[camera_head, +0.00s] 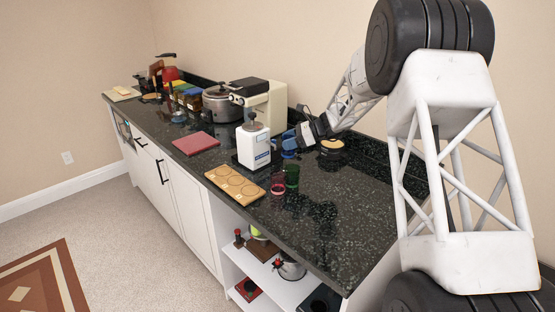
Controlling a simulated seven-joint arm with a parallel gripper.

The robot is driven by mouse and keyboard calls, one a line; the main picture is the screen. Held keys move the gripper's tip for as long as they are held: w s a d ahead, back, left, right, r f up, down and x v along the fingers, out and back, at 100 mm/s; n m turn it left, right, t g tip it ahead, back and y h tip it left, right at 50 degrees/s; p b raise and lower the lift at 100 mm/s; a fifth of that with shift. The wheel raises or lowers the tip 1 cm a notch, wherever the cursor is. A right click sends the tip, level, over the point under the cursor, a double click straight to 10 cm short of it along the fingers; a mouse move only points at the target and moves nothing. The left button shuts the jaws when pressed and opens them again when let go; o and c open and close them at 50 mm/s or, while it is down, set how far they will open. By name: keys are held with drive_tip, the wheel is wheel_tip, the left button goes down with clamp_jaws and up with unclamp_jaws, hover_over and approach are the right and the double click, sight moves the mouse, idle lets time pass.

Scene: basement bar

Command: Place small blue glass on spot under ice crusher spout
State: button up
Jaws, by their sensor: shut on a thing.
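My gripper (297,138) is over the right part of the dark counter, shut on the small blue glass (289,145). The fingers hide part of the glass, and I cannot tell whether its base touches the counter. A white countertop machine (253,147) with a knob on top stands just left of the glass and looks like the ice crusher. Its spout and the spot under it cannot be made out. A taller cream machine (265,104) stands behind it.
A green glass (292,176) and a pink-red glass (278,185) stand in front of my gripper. A wooden board with round recesses (212,174) lies at the front edge. A red board (196,143) and a cooker (221,104) are farther left. The counter's right end (345,225) is clear.

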sight(288, 155)
wheel_tip(288, 155, down, 6)
drive_tip(key=shift+f, duration=0.15)
drive_tip(key=shift+a, duration=0.1)
drive_tip(key=a, duration=0.3)
drive_tip(key=shift+a, duration=0.15)
drive_tip(key=shift+a+f, duration=0.15)
drive_tip(key=shift+a, duration=0.2)
drive_tip(key=shift+f, duration=0.4)
drive_tip(key=shift+d+f, duration=0.1)
drive_tip(key=o, duration=0.7)
